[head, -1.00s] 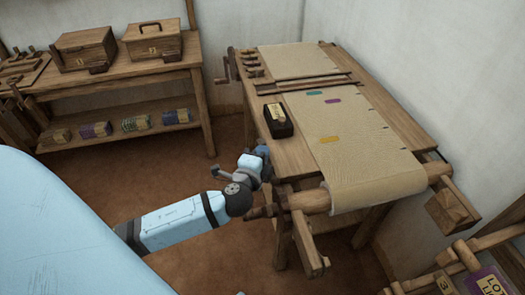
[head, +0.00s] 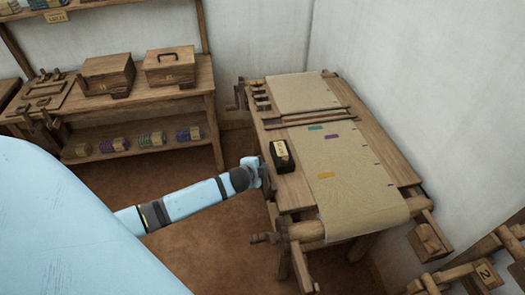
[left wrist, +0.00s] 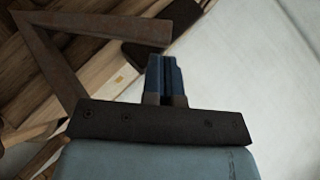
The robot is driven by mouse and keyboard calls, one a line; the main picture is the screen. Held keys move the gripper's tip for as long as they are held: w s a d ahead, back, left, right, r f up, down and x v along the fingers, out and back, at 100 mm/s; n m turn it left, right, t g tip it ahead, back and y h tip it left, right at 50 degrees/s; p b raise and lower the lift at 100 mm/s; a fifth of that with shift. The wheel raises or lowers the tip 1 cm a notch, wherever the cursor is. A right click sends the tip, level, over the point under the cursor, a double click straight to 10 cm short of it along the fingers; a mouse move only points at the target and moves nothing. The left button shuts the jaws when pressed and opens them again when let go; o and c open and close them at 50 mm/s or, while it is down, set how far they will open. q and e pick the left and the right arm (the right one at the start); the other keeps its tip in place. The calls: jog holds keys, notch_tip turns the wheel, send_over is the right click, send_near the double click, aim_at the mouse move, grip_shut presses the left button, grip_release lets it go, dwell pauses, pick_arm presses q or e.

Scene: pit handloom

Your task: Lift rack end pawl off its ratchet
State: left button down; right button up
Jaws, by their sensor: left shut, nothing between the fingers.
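The loom (head: 300,192) stands at the right in the head view, with tan cloth (head: 345,170) over its top and around the front roller. My left gripper (head: 268,178) is by the loom's left side, near a dark box; I cannot tell if it touches the frame. In the left wrist view its blue fingers (left wrist: 165,78) are shut together and empty. A brown angled bar (left wrist: 50,60) lies just left of them. A crank (head: 238,97) sits at the loom's far left corner. I cannot make out the pawl or its ratchet. My right gripper is not in view.
The dark box (head: 282,157) with a label sits on the loom's left edge. A wooden bench (head: 190,88) with two boxes stands at the back left. White walls close off the back and right. The brown floor (head: 205,245) between is clear.

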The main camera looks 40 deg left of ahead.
pick_arm(q)
jog(key=shift+w+a+f, duration=0.2)
jog(key=shift+w+a, duration=0.05)
jog(key=shift+a, duration=0.15)
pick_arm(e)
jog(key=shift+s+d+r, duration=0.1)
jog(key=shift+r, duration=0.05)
pick_arm(q)
jog(key=shift+a, duration=0.1)
jog(key=shift+r, duration=0.15)
